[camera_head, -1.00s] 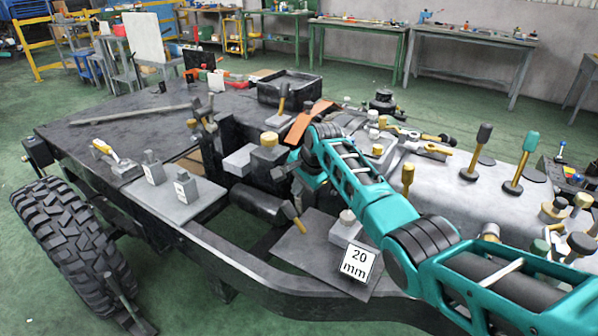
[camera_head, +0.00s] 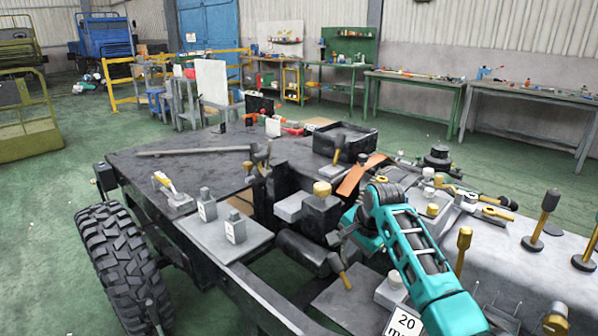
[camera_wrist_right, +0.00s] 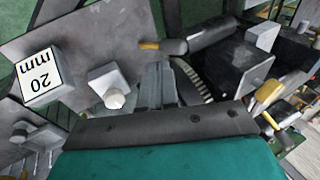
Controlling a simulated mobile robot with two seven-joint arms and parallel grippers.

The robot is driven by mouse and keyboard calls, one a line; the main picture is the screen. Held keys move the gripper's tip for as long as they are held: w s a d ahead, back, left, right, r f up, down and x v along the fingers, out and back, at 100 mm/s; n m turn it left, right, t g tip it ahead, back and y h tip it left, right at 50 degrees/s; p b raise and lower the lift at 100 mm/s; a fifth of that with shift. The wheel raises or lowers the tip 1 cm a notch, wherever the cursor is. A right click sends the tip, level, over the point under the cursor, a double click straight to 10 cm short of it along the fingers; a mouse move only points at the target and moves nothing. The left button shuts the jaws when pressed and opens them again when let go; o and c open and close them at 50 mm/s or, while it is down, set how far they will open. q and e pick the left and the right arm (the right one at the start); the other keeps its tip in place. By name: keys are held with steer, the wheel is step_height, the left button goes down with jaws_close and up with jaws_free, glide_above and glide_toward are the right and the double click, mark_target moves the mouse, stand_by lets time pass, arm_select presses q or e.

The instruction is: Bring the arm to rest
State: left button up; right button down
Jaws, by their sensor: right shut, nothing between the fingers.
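My right arm, teal and dark grey (camera_head: 425,265), reaches in from the lower right in the head view. Its gripper (camera_head: 335,238) points down toward the vehicle chassis (camera_head: 250,285), beside a dark block with a gold top (camera_head: 321,210). In the right wrist view the fingers (camera_wrist_right: 163,84) are together with nothing between them. They are over the chassis between a light block with a pale knob (camera_wrist_right: 110,84) and a dark block (camera_wrist_right: 238,66). Contact with the chassis cannot be told. My left gripper is not in view.
A hammer with a yellow handle (camera_head: 341,272) lies near the gripper. A black tray (camera_head: 345,141) is behind. Green floor lies open beyond the chassis.

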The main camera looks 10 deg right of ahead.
steer(key=s+f+n, duration=0.3)
steer(key=s+f, duration=0.2)
steer(key=s, duration=0.4)
steer(key=s+f+n, duration=0.3)
steer(key=s+f, duration=0.2)
steer(key=s, duration=0.4)
steer(key=s+d+r+n+g+h, duration=0.1)
steer(key=s+r+n, duration=0.15)
steer(key=s, duration=0.85)
steer(key=s+d+r+n, duration=0.1)
steer(key=s+n, duration=0.3)
steer(key=s, duration=0.7)
steer(key=w+a+f+t+y, duration=0.1)
steer(key=w+a+f+t, duration=0.1)
steer(key=w+f+t, duration=0.5)
steer(key=shift+w+a+f+n, duration=0.25)
steer(key=shift+a+f+n, duration=0.1)
steer(key=shift+f, duration=0.55)
